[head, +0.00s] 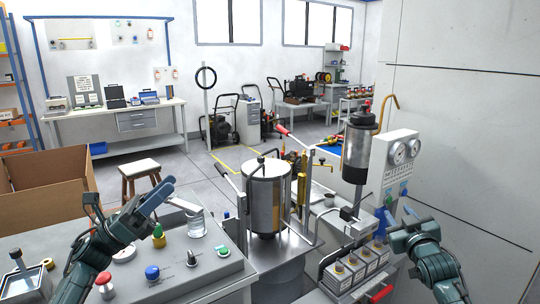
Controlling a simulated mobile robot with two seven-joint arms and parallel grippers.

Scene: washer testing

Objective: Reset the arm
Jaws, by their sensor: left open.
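My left gripper (180,196) is at the left, above the grey control panel (215,262). Its two fingers are apart with no object clearly held between them; a silver cylinder (195,225) on the panel shows just beyond the fingertips. My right gripper (397,213) is at the lower right, in front of the white gauge panel (402,150). Its fingers point up and away, and I cannot tell how far apart they are. Both forearms come in from the bottom of the picture.
A steel tank (268,195) stands between my grippers, with a dark-topped cylinder (357,150) to its right. The panel carries a red button (123,252), a blue knob (152,272) and other controls. A cardboard box (50,190) and stool (140,168) are at the left.

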